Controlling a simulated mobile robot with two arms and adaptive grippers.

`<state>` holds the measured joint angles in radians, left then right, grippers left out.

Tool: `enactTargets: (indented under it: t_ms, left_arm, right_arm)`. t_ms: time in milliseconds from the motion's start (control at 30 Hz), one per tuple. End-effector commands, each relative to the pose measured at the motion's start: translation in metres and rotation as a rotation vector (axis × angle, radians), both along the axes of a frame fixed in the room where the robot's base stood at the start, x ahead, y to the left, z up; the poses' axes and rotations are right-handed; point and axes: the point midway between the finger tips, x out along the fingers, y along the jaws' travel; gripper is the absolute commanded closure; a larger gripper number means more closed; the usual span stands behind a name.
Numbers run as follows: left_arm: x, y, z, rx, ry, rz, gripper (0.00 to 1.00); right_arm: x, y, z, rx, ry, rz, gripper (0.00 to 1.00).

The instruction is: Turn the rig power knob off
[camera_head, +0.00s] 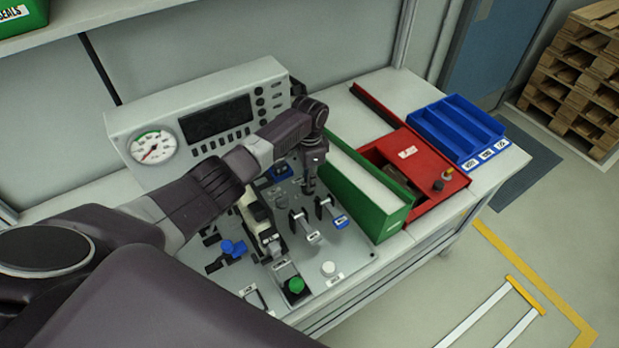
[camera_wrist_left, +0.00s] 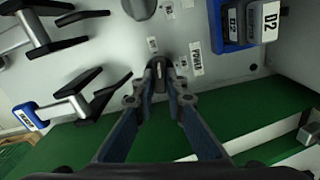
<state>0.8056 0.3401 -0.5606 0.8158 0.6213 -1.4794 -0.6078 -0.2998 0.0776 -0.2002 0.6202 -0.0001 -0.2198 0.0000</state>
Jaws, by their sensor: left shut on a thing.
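In the head view my left gripper (camera_head: 310,186) points down at the back right of the rig panel (camera_head: 345,258), beside the green bin. In the left wrist view its two fingers (camera_wrist_left: 160,90) are shut on a small dark knob (camera_wrist_left: 159,70), one finger on each side. A white label (camera_wrist_left: 196,59) that seems to read POWER is on the panel just right of the knob, with small marks around it. In the head view the gripper hides the knob. My right gripper is not in view.
Two levers (camera_head: 308,228) stand in front of the gripper, one with a blue tag. The green bin (camera_head: 378,219) is close on its right, then a red box (camera_head: 440,205) and blue trays (camera_head: 455,125). A gauge (camera_head: 152,146) and screen stand behind. A green button (camera_head: 295,286) is at the front.

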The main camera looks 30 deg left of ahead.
Motion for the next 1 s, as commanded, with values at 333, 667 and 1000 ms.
enactTargets:
  t_ms: [333,667,1000]
  left_arm:
    - [0.0022,0.0010,0.0026,0.001,-0.005,0.180,1.00]
    - [0.0024,0.0011,0.0020,0.000,-0.004,0.230,1.00]
    - [0.0026,0.0012,0.0021,0.001,-0.006,0.231,0.88]
  right_arm:
    - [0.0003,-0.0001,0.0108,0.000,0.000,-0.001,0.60]
    - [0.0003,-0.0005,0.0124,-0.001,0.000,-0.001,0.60]
    - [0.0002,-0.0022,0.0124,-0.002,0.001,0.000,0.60]
